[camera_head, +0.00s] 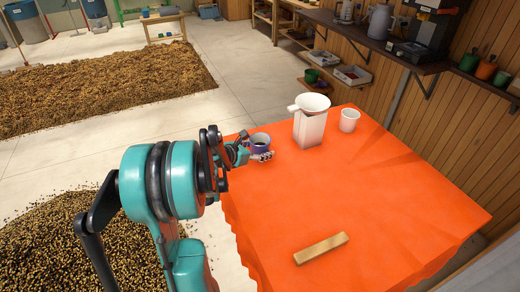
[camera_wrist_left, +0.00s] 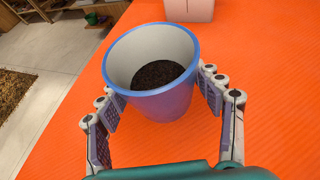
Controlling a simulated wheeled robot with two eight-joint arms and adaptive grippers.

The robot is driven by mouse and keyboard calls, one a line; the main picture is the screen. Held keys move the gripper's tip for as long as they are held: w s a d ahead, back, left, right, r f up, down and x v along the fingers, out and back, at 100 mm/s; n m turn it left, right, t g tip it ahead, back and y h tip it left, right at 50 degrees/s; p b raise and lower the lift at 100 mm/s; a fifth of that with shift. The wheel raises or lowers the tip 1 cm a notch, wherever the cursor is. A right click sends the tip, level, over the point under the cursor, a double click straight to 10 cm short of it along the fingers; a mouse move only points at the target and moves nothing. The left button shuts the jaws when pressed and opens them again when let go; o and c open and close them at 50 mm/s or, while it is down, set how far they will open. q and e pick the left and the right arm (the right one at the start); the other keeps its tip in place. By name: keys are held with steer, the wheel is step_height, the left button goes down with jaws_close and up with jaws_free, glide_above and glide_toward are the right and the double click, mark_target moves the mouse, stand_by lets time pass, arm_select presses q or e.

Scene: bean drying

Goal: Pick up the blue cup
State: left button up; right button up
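The blue cup (camera_head: 260,143) is near the far left edge of the orange-covered table (camera_head: 350,215). It is upright, with a white inside and dark contents. My left gripper (camera_head: 245,152) reaches it from the left. In the left wrist view, the blue cup (camera_wrist_left: 155,85) sits between the two fingers of my left gripper (camera_wrist_left: 160,92), whose pads lie against its left and right sides. The gripper looks shut on it. The cup's underside is hidden, so I cannot tell whether it touches the table. My right gripper is not in view.
A white container with a funnel-like top (camera_head: 310,120) stands right of the cup, with a white cup (camera_head: 349,120) beyond it. A wooden block (camera_head: 320,248) lies near the front edge. The middle of the table is clear. Beans cover floor patches (camera_head: 105,85) at left.

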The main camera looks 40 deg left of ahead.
arm_select(q)
steer(key=c, duration=0.7)
step_height(320, 180, up, 10)
steer(key=p, duration=0.3)
steer(key=shift+w, duration=0.1)
